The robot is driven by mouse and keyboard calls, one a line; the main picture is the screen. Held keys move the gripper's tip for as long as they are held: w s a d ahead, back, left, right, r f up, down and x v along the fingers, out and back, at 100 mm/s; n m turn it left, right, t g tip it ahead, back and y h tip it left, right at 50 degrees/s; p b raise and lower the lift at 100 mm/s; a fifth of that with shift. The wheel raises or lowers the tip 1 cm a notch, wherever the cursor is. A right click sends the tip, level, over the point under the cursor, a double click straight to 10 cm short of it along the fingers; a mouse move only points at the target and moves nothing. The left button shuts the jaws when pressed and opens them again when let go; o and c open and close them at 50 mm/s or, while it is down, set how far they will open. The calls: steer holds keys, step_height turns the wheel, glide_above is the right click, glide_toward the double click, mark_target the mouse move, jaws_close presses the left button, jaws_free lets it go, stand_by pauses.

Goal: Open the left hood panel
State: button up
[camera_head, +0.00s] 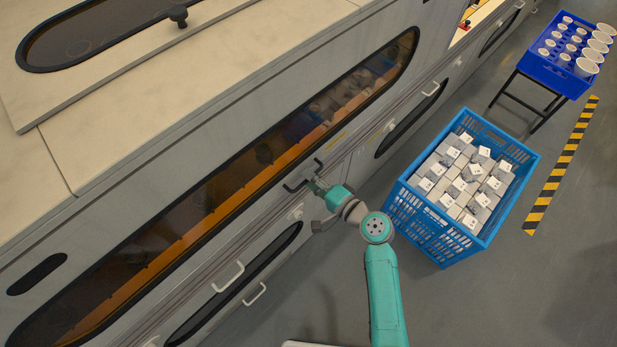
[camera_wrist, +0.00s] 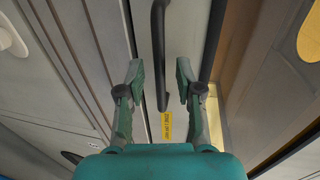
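The hood panel (camera_head: 345,118) is a pale grey sloped cover with a long, dark amber window on the side of the machine. A black bar handle (camera_head: 298,184) sits at its lower edge. My gripper (camera_head: 315,184) is at this handle. In the wrist view the handle (camera_wrist: 159,45) runs upright between the two fingers of my gripper (camera_wrist: 159,78), with a visible gap on each side. The fingers are open and do not appear to touch it. The panel appears closed. Its inside shows only dimly through the window.
White handles (camera_head: 228,277) and dark-windowed lower doors run along the machine below the hood. A blue crate (camera_head: 441,245) of white boxes stands on the floor to the right. A blue tray (camera_head: 548,82) of white cups stands on a black stand beyond. Floor between crate and machine is narrow.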

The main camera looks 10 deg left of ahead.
steer(key=shift+w+a+f, duration=0.1)
steer(key=shift+w+a, duration=0.25)
steer(key=shift+a, duration=0.1)
jaws_close()
